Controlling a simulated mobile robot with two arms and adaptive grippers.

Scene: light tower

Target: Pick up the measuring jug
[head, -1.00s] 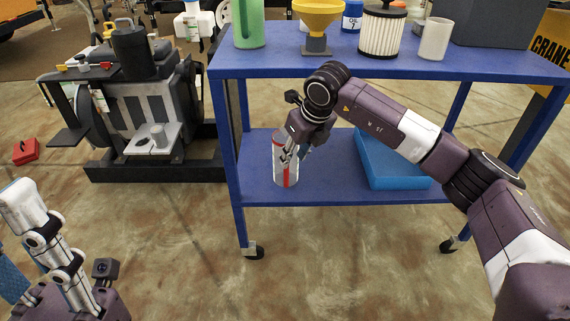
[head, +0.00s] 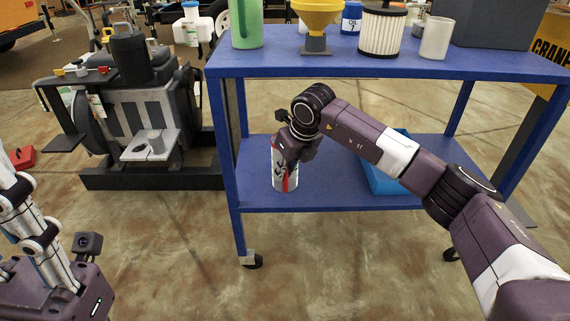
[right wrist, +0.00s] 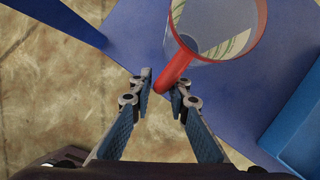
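The measuring jug (head: 281,183) is clear with red parts and stands on the lower shelf of the blue cart. In the right wrist view I look down into the jug, with its red rim (right wrist: 261,20) and red handle (right wrist: 172,74). My right gripper (right wrist: 161,84) is open, with its two fingertips apart at either side of the handle's lower end. I cannot tell whether they touch it. In the head view my right wrist hides the jug's upper part. My left gripper (head: 27,222) is at the lower left, partly out of frame, away from the cart.
The blue cart (head: 380,66) has a top shelf above the jug, with a green jug (head: 247,25), yellow funnel (head: 318,14), white filter (head: 381,32) and pale cup (head: 437,38). A blue tray (head: 385,178) lies right of the jug. An engine (head: 132,100) stands left.

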